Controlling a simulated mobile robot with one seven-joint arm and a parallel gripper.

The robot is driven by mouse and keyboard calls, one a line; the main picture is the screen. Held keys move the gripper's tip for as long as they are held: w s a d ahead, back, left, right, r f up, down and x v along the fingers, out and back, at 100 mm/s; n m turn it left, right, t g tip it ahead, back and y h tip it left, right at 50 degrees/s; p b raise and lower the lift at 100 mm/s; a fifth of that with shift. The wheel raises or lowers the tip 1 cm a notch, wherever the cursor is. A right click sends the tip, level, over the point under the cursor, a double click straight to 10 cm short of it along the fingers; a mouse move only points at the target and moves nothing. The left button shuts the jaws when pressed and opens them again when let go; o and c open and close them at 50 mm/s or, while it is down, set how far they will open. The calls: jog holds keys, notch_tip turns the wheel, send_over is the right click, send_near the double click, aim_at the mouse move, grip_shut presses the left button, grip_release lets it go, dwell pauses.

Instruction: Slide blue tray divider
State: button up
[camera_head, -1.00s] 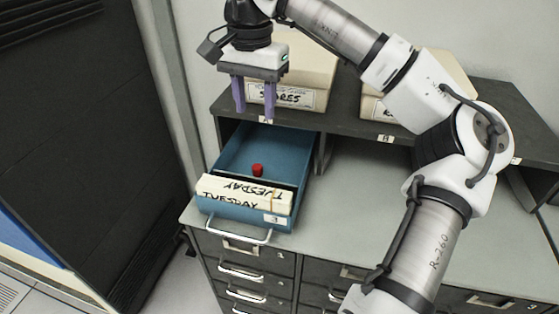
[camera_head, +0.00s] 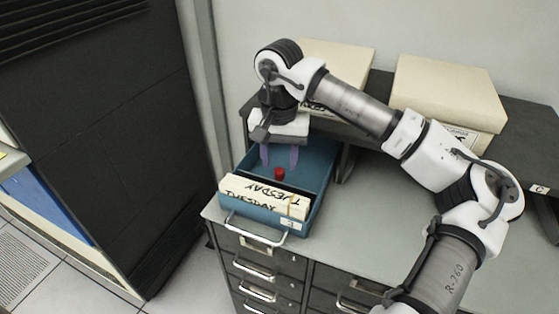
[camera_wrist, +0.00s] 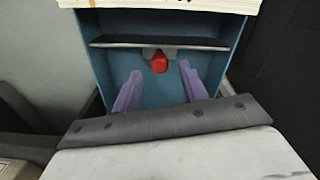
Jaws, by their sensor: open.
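The blue tray (camera_head: 318,172) stands on the cabinet top with card stacks marked TUESDAY (camera_head: 264,197) at its front. Behind the cards is the divider, a dark plate (camera_wrist: 160,42) across the tray with a red knob (camera_wrist: 159,62) on its near side in the wrist view; the knob also shows in the head view (camera_head: 280,173). My gripper (camera_head: 279,160) points down over the tray behind the knob. Its two purple fingers are apart and empty. In the wrist view the fingers (camera_wrist: 161,92) flank the line to the knob, a little short of it.
A cream box (camera_head: 447,92) and another behind my arm sit on the dark shelf above the tray. Cabinet drawers (camera_head: 262,268) with handles lie below. The grey cabinet top right of the tray is clear. A tall dark cabinet (camera_head: 95,150) stands at left.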

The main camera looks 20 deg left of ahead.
jog(key=shift+f, duration=1.15)
grip_shut()
